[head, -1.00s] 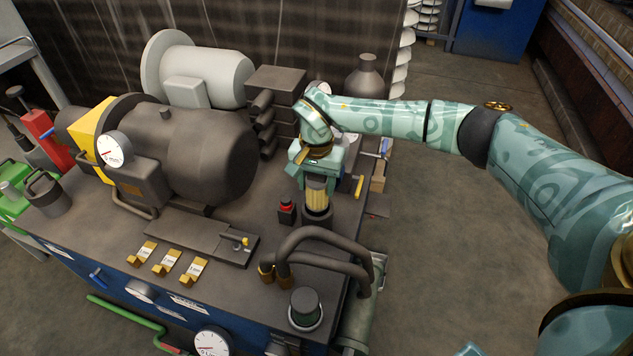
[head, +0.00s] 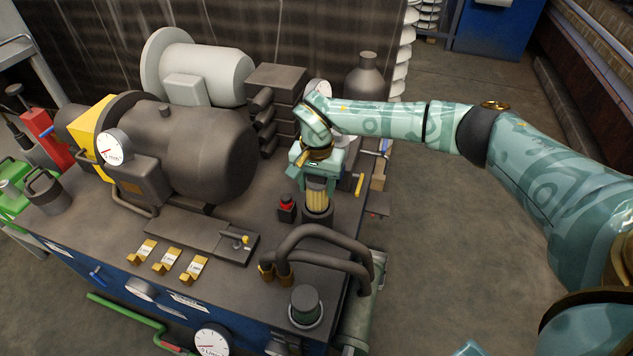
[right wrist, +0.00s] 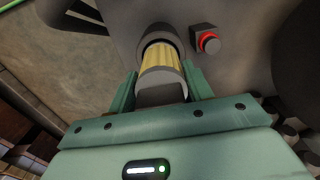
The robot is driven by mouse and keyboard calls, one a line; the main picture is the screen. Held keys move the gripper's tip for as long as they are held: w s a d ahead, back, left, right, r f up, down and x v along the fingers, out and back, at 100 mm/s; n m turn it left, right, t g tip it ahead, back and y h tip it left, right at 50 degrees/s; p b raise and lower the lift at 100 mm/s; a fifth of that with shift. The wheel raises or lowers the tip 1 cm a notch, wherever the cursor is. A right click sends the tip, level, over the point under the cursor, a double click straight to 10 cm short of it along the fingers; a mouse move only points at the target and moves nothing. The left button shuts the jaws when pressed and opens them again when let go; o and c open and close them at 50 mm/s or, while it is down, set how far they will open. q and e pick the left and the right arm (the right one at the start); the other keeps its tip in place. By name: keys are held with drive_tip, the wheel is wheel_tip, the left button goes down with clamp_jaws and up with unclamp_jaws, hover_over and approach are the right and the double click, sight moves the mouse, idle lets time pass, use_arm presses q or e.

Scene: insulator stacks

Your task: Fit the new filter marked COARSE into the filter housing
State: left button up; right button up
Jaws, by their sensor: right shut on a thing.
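My right gripper (head: 318,176) is shut on a yellow pleated filter (head: 317,194) with a grey end cap and points down at the bench top. The filter's lower end is in or at the mouth of the dark round filter housing (head: 317,213); how deep it sits I cannot tell. In the right wrist view the filter (right wrist: 160,62) is between the two green fingers (right wrist: 161,88), and the dark ring of the housing (right wrist: 157,35) is around its far end. No COARSE marking is readable on it. My left gripper is not in view.
A red push button (head: 287,206) stands just left of the housing. Dark curved hoses (head: 325,240) arch in front of it. A large dark motor (head: 195,150) fills the left of the bench. Several yellow tagged blocks (head: 166,262) lie at the front. Open floor is at the right.

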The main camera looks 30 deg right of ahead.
sight(317, 199)
use_arm(q)
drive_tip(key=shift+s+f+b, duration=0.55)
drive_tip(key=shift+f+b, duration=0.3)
drive_tip(key=shift+b, duration=0.15)
use_arm(e)
drive_tip(key=shift+f, duration=2.65)
drive_tip(key=o, duration=1.1)
drive_tip(key=shift+c, duration=0.2)
wheel_tip(317, 199, up, 7)
drive_tip(key=p, duration=0.3)
wheel_tip(317, 199, up, 10)
drive_tip(key=p, duration=0.3)
drive_tip(key=shift+f+p, duration=0.25)
drive_tip(key=shift+p, duration=0.05)
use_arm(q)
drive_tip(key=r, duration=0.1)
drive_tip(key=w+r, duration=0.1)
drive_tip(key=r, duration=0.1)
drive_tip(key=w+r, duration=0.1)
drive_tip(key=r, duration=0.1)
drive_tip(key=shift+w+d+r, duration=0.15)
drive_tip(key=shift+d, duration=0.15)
use_arm(e)
drive_tip(key=shift+f, duration=0.1)
